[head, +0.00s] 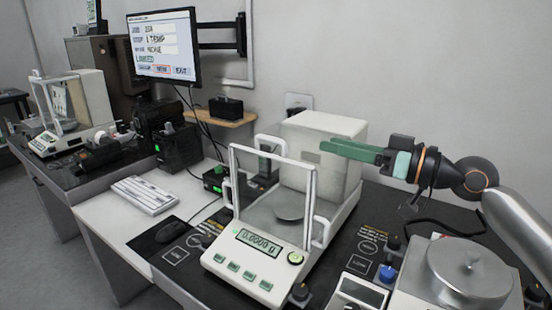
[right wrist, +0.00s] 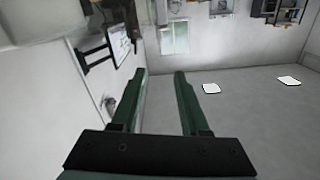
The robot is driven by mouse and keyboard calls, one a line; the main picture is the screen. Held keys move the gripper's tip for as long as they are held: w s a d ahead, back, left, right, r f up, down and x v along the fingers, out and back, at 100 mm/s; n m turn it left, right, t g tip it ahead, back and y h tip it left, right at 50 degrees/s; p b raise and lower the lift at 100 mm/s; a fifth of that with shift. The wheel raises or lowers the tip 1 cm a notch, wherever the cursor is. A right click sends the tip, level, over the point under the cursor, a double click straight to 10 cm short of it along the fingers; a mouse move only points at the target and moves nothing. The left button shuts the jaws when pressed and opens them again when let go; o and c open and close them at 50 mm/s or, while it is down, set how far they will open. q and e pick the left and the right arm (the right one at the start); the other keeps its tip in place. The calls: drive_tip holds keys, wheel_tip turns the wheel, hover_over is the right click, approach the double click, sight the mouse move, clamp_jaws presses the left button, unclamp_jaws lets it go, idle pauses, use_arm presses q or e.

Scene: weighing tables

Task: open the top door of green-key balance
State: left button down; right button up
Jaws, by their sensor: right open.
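The green-key balance (head: 240,262) stands on the dark table in the head view, its display reading 0.0000 g above several green keys. Its clear draft shield has a white front frame (head: 232,152), with a tall white housing (head: 325,130) behind. White loop handles show at the sides, and another (head: 266,142) rises at the top left. I cannot clearly tell the top door's panel or its position. My right gripper (head: 338,150) points left, in front of or above the housing's upper part. In the right wrist view its fingers (right wrist: 160,85) are apart with nothing between them. My left gripper is not in view.
A round-lidded metal device (head: 468,268) and a knob-topped blue piece (head: 387,273) stand at right. A keyboard (head: 145,195), mouse (head: 172,230) and monitor (head: 163,47) are at left. Another balance (head: 72,110) stands on the far-left table.

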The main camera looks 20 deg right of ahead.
sight(281, 143)
drive_tip(key=p+x, duration=0.1)
drive_tip(key=x, duration=0.2)
drive_tip(key=f+p+x, duration=0.1)
drive_tip(key=x, duration=0.2)
drive_tip(key=shift+w+a+f, duration=0.2)
drive_tip(key=shift+w+a, duration=0.05)
drive_tip(key=shift+a, duration=0.1)
drive_tip(key=p+x, duration=0.1)
drive_tip(key=x, duration=0.3)
drive_tip(key=shift+f, duration=0.2)
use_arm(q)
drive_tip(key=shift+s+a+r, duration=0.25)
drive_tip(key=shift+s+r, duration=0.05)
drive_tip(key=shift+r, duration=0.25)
use_arm(e)
drive_tip(key=shift+x, duration=0.75)
drive_tip(key=shift+f, duration=0.1)
drive_tip(key=shift+c, duration=0.2)
clamp_jaws()
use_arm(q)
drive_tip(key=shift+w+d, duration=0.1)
